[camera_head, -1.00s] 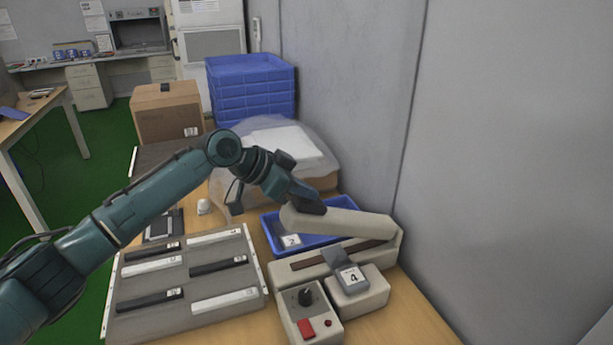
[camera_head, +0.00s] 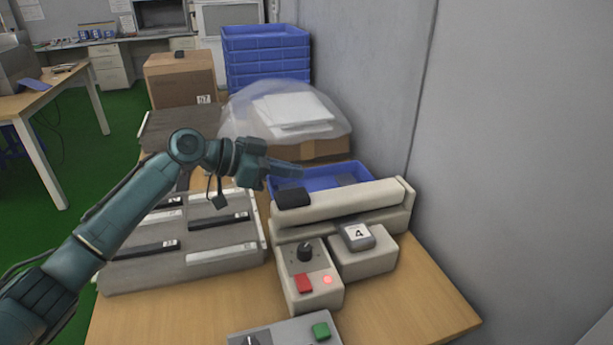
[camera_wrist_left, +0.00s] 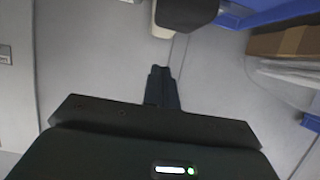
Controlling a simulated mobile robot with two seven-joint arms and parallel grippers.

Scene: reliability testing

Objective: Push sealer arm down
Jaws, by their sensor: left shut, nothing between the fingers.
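The sealer arm (camera_head: 350,198) is a long beige bar with a black end handle (camera_head: 293,198). The handle and a bit of beige arm also show at the top of the left wrist view (camera_wrist_left: 187,12). My left gripper (camera_head: 296,169) is shut and empty, above and behind the handle. Its closed fingers (camera_wrist_left: 161,85) appear apart from the handle. My right gripper is not in view.
A control box (camera_head: 311,282) with a black knob, red button and glowing red light stands in front. A grey device marked 4 (camera_head: 357,236) sits beside it. A blue bin (camera_head: 350,172) is behind the sealer. The wall closes the right.

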